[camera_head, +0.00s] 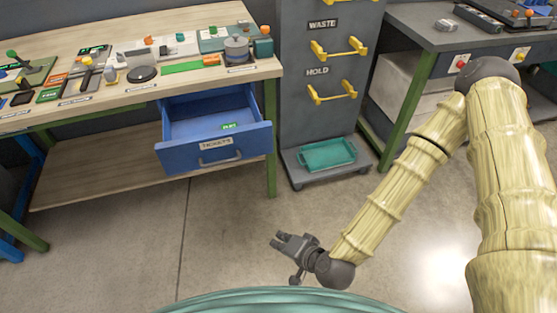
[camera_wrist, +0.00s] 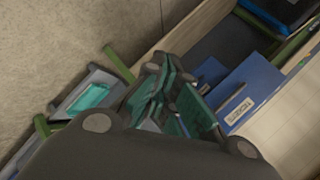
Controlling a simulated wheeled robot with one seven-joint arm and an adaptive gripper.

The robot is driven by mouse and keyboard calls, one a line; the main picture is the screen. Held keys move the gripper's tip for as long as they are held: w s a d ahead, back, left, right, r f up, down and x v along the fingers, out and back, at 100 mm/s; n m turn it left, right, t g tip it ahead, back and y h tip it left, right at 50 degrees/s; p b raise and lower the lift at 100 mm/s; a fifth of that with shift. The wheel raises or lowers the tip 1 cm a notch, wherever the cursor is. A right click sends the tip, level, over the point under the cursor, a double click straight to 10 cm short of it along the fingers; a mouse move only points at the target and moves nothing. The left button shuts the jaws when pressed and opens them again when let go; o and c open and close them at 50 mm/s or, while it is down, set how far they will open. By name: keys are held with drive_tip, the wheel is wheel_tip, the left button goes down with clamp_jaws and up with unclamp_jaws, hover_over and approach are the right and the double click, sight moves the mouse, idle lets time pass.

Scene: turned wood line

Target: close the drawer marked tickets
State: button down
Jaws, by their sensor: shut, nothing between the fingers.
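The blue drawer (camera_head: 213,150) marked TICKETS hangs under the wooden workbench and is pulled well out. Its label and a grey bar handle (camera_head: 220,157) are on its front, and a small green tag (camera_head: 229,127) lies inside. My gripper (camera_head: 280,241) is low over the floor, in front of and to the right of the drawer, apart from it. Its fingers are shut and empty. In the wrist view the drawer front (camera_wrist: 245,95) shows beyond my fingers (camera_wrist: 178,95), which partly cover the view of it.
A grey cabinet (camera_head: 330,85) marked WASTE and HOLD, with yellow handles, stands right of the drawer. A teal tray (camera_head: 327,154) sits on its low base. Many small items cover the workbench top (camera_head: 130,90). The floor (camera_head: 190,235) before the drawer is clear.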

drive_tip(key=w+d+r+m+t+h+b, duration=0.1)
drive_tip(key=w+d+r+m+t+b, duration=0.1)
drive_tip(key=w+r+m+t+b, duration=0.35)
drive_tip(key=w+d+r+m+t+h+b, duration=0.1)
drive_tip(key=w+d+r+m+t+b, duration=0.2)
drive_tip(key=w+b, duration=0.45)
drive_tip(key=w+a+t, duration=0.1)
drive_tip(key=w+a, duration=0.4)
drive_tip(key=w, duration=0.9)
drive_tip(key=shift+w+a+r+p, duration=0.15)
drive_tip(key=shift+w+r+p, duration=0.15)
drive_tip(key=shift+r+p, duration=0.1)
